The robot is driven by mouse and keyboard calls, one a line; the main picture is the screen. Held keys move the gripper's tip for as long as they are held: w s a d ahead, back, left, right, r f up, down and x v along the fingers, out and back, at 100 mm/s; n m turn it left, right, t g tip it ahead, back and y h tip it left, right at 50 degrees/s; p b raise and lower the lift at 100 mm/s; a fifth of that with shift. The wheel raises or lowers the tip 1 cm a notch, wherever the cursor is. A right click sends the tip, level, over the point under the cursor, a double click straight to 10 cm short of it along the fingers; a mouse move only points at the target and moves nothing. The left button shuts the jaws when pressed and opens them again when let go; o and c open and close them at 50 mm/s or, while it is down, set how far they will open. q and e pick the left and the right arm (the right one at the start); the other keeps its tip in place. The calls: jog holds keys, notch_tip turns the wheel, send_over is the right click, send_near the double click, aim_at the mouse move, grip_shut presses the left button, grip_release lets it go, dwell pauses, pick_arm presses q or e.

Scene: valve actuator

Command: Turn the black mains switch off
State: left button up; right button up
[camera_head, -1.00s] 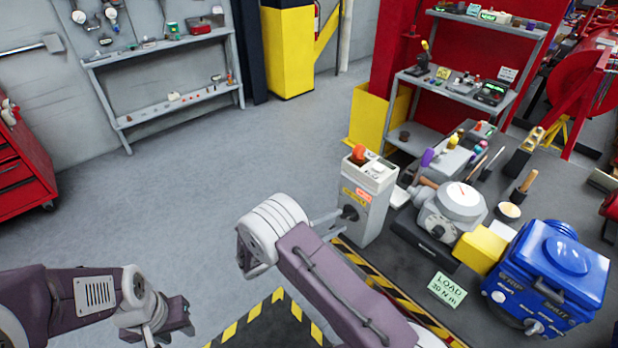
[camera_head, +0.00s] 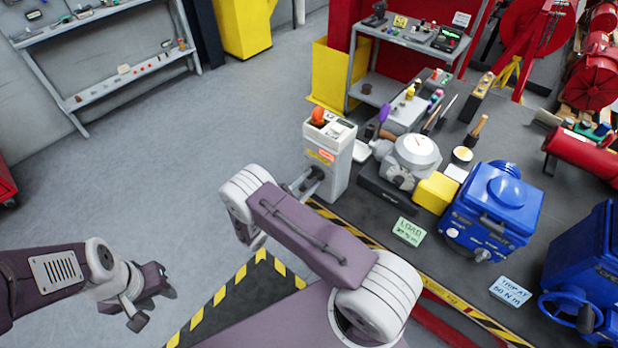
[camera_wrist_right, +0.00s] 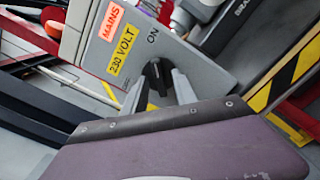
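The black mains switch (camera_wrist_right: 155,77) is a knob on the side of a grey box (camera_head: 340,170); it also shows in the head view (camera_head: 317,173). The right wrist view shows the box face with an orange MAINS label (camera_wrist_right: 112,22), a yellow 230 VOLT label (camera_wrist_right: 122,50) and the word ON above the knob. My right gripper (camera_wrist_right: 160,88) is at the switch, its two grey fingers on either side of the knob, apart from each other. Whether they touch it is hard to tell. My left gripper (camera_head: 158,300) is open and empty, low at the left, far from the box.
The box stands at the left end of a dark workbench. An orange button (camera_head: 318,116) is on its top. A gauge device (camera_head: 415,150), yellow block (camera_head: 436,190), green LOAD card (camera_head: 408,231) and blue actuator (camera_head: 492,212) lie to the right. Open floor lies left.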

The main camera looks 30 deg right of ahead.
jog(key=shift+w+d+f, duration=0.1)
jog(key=shift+w+f, duration=0.05)
jog(key=shift+w, duration=0.05)
grip_shut()
jog(key=shift+n, duration=0.4)
jog(key=shift+n+b, duration=0.75)
jog(key=shift+n, duration=0.35)
jog(key=n+b, duration=0.1)
jog(key=n, duration=0.8)
jog(key=shift+s+b, duration=0.1)
jog(key=shift+b, duration=0.3)
jog(key=n, duration=0.5)
jog(key=shift+n, duration=0.4)
jog(key=shift+r, duration=0.2)
